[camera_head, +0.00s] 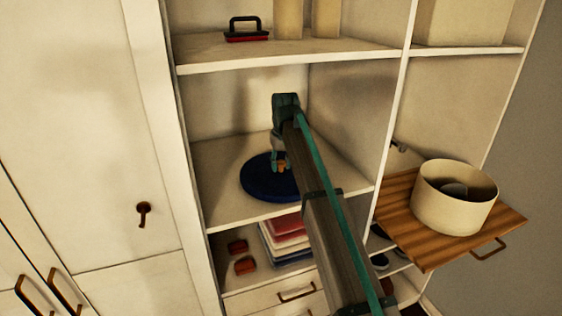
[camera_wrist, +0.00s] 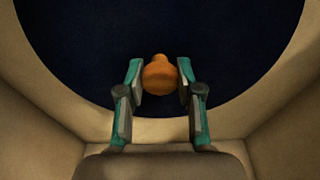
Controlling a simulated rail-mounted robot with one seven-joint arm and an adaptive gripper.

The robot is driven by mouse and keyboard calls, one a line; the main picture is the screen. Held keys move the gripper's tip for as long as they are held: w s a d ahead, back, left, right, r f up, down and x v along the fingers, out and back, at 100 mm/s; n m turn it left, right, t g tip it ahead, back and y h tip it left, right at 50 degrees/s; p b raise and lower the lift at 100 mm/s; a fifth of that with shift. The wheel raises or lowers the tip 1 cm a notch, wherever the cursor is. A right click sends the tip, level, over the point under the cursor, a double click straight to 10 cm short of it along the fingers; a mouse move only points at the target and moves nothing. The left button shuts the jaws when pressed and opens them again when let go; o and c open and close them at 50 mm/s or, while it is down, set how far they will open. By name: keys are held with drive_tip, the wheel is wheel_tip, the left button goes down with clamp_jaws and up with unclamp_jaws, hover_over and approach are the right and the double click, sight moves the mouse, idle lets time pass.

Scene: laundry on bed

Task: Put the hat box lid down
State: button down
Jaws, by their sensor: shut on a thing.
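The hat box lid (camera_head: 256,184) is a dark blue disc lying flat at the middle shelf, close to or on its surface; I cannot tell whether it fully rests there. It also fills much of the wrist view (camera_wrist: 220,40). Its orange-brown knob (camera_wrist: 158,75) sits between my gripper's fingers (camera_wrist: 160,84). My gripper (camera_head: 281,165) reaches down over the lid and is shut on the knob. The open cream hat box (camera_head: 447,205) stands on a pulled-out wooden board at the right, with something dark inside.
The middle shelf (camera_head: 222,160) has side walls close around the lid. Folded cloths (camera_head: 285,240) and small red-brown items (camera_head: 243,265) lie below. The upper shelf holds a black-handled red item (camera_head: 246,30). The wooden board (camera_head: 400,232) juts out at the right.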

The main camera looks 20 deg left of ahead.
sight(281, 162)
drive_tip(key=shift+f, duration=0.2)
drive_tip(key=c, duration=0.8)
unclamp_jaws()
drive_tip(key=shift+o, duration=0.2)
drive_tip(key=shift+r, duration=0.15)
drive_tip(key=r, duration=0.2)
drive_tip(key=r+b, duration=0.1)
drive_tip(key=r, duration=0.1)
drive_tip(key=r+b, duration=0.1)
drive_tip(key=r, duration=0.1)
drive_tip(key=shift+s+d, duration=0.25)
drive_tip(key=shift+s+d+r+b, duration=0.15)
drive_tip(key=shift+r+b, duration=0.2)
drive_tip(key=shift+r, duration=0.45)
